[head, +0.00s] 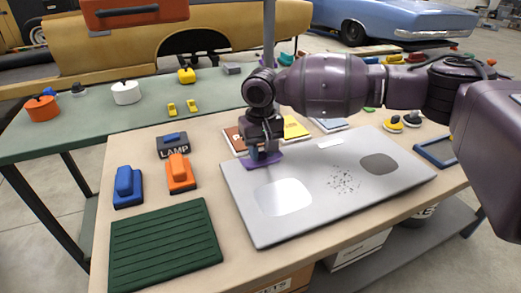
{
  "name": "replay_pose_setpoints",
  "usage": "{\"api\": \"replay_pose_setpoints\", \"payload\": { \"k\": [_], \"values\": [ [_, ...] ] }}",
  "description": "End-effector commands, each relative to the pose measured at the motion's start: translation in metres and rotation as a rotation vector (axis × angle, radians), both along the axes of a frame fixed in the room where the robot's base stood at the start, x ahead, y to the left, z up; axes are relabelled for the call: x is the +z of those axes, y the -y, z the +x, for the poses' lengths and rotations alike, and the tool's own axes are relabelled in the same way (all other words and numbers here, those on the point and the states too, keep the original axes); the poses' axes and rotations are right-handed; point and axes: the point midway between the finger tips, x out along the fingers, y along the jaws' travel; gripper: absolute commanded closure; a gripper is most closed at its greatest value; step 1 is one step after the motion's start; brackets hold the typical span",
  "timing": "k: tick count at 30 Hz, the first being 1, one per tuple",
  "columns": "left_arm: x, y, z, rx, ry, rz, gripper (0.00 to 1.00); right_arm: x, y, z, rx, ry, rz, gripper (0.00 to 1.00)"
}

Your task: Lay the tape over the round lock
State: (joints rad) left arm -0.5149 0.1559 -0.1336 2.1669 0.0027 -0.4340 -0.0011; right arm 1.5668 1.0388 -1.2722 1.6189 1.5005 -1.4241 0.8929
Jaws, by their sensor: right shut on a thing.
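My right gripper (262,148) points down at the left back part of a grey metal panel (330,205) on the wooden table. It is shut on a small purple piece (262,162) with a flat base, mostly hidden by the fingers. The purple base is at or just above the panel; I cannot tell if it touches. I cannot surely tell which is the tape or round lock. My left gripper is not in view.
A blue handled block (128,187), an orange one (180,173) and a LAMP box (173,146) stand left of the panel. A ribbed green mat (164,245) lies front left. A blue frame (436,150) lies right. A green table (70,135) stands behind.

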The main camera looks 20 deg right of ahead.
Motion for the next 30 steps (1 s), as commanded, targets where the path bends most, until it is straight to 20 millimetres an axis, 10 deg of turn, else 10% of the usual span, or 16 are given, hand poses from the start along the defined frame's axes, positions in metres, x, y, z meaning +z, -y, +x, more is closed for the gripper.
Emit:
{"api": "replay_pose_setpoints", "payload": {
  "k": [6,7,12,23,30],
  "values": [
    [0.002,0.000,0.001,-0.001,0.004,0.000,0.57,-0.001,0.000,0.000,-0.001,0.001,0.001,0.92],
    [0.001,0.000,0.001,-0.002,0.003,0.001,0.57,-0.001,0.000,0.000,-0.001,0.001,0.001,0.66],
    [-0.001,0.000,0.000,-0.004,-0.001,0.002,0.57,-0.002,0.000,0.000,0.000,0.000,0.000,0.44],
    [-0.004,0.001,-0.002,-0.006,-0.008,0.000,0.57,0.001,0.000,0.000,0.001,0.001,0.000,0.44],
    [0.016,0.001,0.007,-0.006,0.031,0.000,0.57,0.047,-0.001,0.000,0.000,0.011,0.001,0.44]
  ]
}}
